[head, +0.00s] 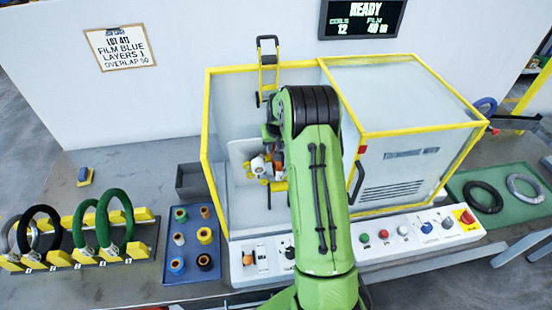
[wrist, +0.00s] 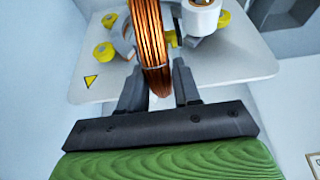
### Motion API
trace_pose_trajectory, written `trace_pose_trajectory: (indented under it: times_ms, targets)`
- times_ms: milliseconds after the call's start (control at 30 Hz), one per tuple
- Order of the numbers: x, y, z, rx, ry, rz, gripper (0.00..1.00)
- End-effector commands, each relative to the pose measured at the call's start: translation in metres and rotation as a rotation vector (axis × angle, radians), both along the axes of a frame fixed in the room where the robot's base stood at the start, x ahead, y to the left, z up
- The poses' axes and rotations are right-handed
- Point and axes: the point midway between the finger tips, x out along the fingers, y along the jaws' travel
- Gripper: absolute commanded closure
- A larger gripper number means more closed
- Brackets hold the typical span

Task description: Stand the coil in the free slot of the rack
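A copper-coloured coil (wrist: 153,45) stands on edge between the two fingers of my gripper (wrist: 158,80) in the wrist view. Both fingers appear to touch its sides. In the head view my green arm reaches into the yellow-framed machine and hides most of the gripper and coil. The rack (head: 138,251), with yellow blocks and numbered labels, stands at the far left. It holds a grey coil, a black coil (head: 24,222) and two green coils (head: 78,222).
A pale plate with yellow knobs (wrist: 103,50) and a white roller (wrist: 202,17) lie close around the coil. The machine's yellow frame (head: 205,120) stands between it and the rack. A blue tray of spools (head: 192,222) and a dark bin (head: 190,182) sit between machine and rack.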

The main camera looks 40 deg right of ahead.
Motion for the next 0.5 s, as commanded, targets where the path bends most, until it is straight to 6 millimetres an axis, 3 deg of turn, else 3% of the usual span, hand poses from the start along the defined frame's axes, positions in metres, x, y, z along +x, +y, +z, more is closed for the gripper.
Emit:
trace_pose_trajectory:
  times_ms: [33, 200, 500]
  targets:
    - [-0.0001, 0.0, 0.0, 0.0, 0.0, 0.0, 0.76]
    - [0.0, 0.0, 0.0, 0.0, 0.0, 0.0, 1.0]
    - [-0.0001, -0.0001, 0.0001, 0.0, 0.0, 0.0, 1.0]
